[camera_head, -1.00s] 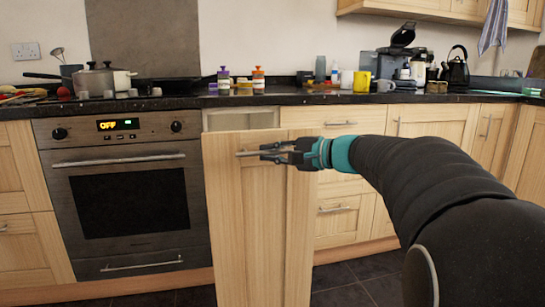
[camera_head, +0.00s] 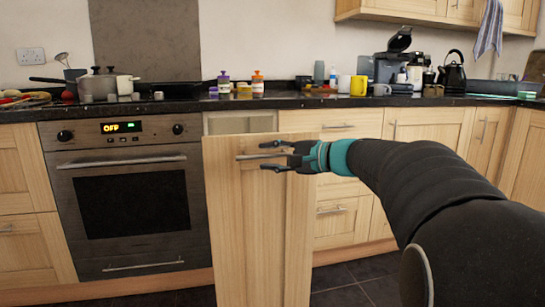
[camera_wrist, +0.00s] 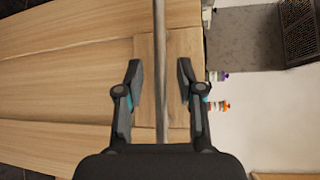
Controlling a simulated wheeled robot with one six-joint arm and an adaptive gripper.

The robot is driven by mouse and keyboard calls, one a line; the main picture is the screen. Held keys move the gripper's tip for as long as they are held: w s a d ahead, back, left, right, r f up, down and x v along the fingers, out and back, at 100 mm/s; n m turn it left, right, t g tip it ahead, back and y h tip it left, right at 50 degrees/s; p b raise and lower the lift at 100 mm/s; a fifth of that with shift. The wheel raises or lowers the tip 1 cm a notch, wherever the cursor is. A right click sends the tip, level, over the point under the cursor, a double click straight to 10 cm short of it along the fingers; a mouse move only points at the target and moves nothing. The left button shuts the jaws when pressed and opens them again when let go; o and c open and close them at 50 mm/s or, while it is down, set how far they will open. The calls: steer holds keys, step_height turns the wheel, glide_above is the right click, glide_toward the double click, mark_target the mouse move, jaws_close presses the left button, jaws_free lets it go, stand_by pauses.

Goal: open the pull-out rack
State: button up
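The pull-out rack's tall wooden front (camera_head: 255,230) stands forward of the cabinet line, right of the oven, with a pale opening (camera_head: 240,123) visible above and behind its top edge. Its horizontal metal bar handle (camera_head: 246,157) is near the top. My gripper (camera_head: 270,156) is at the handle, with its dark fingers spread above and below the bar. In the wrist view the handle (camera_wrist: 161,60) runs between the two open fingertips (camera_wrist: 160,80), with a gap on each side. The front (camera_wrist: 60,75) fills the left there. The rack's inside is mostly hidden.
The oven (camera_head: 125,200) is just left of the front. Drawers (camera_head: 335,217) and cupboards are to the right, behind my arm. The dark worktop (camera_head: 300,100) above holds bottles, a yellow mug (camera_head: 360,85) and a kettle (camera_head: 452,72). Dark tiled floor (camera_head: 345,296) shows lower right.

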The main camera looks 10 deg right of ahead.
steer(key=v, duration=1.2)
stand_by(0.3)
